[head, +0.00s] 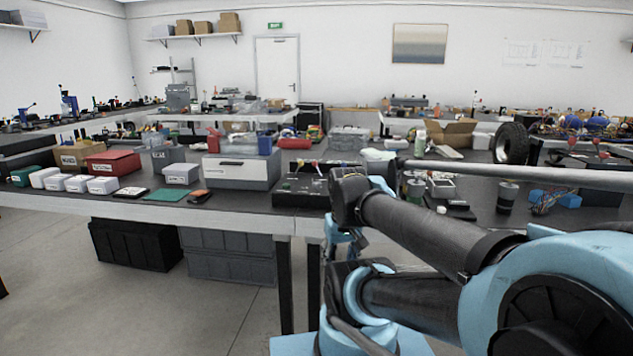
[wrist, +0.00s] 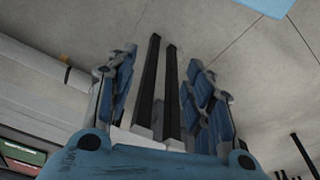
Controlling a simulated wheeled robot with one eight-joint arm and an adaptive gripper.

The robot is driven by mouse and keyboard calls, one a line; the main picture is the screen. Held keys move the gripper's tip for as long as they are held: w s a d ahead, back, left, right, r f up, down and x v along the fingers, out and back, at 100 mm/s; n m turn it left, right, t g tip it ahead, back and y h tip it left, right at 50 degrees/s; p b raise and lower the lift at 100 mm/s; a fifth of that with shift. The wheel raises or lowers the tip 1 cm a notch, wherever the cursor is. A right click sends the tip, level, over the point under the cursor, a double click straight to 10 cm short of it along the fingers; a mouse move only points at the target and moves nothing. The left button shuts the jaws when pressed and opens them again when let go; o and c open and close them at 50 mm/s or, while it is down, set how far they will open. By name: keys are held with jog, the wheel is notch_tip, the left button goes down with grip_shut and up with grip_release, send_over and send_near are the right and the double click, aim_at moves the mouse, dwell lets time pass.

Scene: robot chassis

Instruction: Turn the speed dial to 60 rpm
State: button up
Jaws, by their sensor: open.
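I cannot make out a speed dial or its markings in either view. A black box (head: 300,190) with small coloured parts on top stands near the front edge of the bench, just left of my arm; whether it carries the dial is too small to tell. My gripper (wrist: 162,60) shows in the wrist view with its two blue-padded fingers spread apart and nothing held between them. Beyond the fingers are two dark upright bars, apparently bench legs, and grey floor. In the head view my arm hides part of the bench.
The long bench (head: 240,217) runs across the view. Left of the black box are a grey-and-white case (head: 240,171), a green mat (head: 167,194), a red box (head: 113,163) and several white boxes. Dark crates (head: 137,245) sit under the bench. Floor in front is clear.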

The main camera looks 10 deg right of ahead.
jog(key=w+r+n+g, duration=0.1)
jog(key=w+r+n, duration=0.8)
jog(key=w+r, duration=0.8)
notch_tip(320, 180, up, 11)
jog(key=n+g, duration=0.1)
jog(key=n, duration=0.9)
send_over(318, 183)
jog(key=f, duration=1.7)
jog(key=shift+w+a, duration=0.15)
jog(key=shift+w, duration=0.1)
jog(key=c, duration=1.1)
